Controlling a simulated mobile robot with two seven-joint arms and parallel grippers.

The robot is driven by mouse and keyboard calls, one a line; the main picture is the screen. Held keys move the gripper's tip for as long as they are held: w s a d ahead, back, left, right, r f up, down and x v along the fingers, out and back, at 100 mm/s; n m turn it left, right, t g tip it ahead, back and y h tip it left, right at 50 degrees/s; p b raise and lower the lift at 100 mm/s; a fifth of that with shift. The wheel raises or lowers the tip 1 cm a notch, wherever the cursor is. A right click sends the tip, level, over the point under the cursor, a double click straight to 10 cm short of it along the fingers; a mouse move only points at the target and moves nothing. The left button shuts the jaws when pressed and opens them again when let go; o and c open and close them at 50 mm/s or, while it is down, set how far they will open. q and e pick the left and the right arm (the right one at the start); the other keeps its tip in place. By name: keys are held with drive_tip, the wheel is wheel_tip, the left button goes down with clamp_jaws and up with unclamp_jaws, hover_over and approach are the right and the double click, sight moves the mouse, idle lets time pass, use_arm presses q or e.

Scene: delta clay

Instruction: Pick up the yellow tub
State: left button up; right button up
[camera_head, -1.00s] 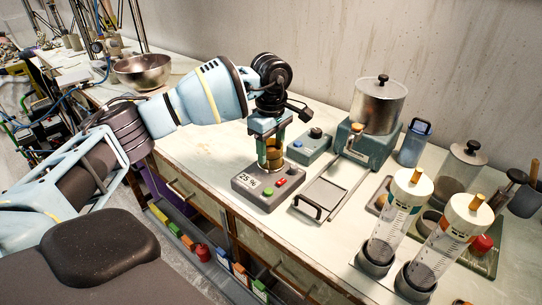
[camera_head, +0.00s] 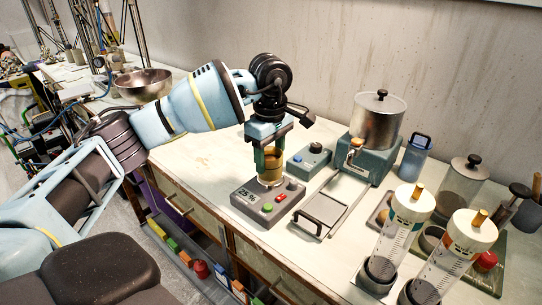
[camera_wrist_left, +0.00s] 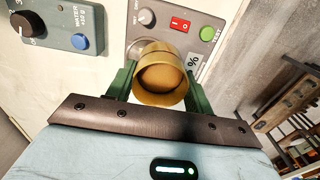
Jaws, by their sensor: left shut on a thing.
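The yellow tub (camera_head: 271,166) is a small brownish-yellow cylinder at the middle of the head view. My left gripper (camera_head: 272,158) is shut on its sides. A pale round spot shows just under the tub; I cannot tell how large the gap is. My right gripper is out of view.
A blue-grey box with knobs (camera_head: 310,157) is just behind the meter box. A dispenser with a metal hopper (camera_head: 377,122) and a tray (camera_head: 326,208) stand to the right. Two clear cylinders with white caps (camera_head: 409,214) are at the front right. A metal bowl (camera_head: 142,84) is at the back left.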

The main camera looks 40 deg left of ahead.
use_arm(q)
drive_tip(key=s+d+r, duration=0.1)
drive_tip(key=s+d, duration=0.6)
drive_tip(key=s, duration=0.4)
drive_tip(key=shift+s+r+b, duration=0.2)
drive_tip(key=shift+s+b, duration=0.15)
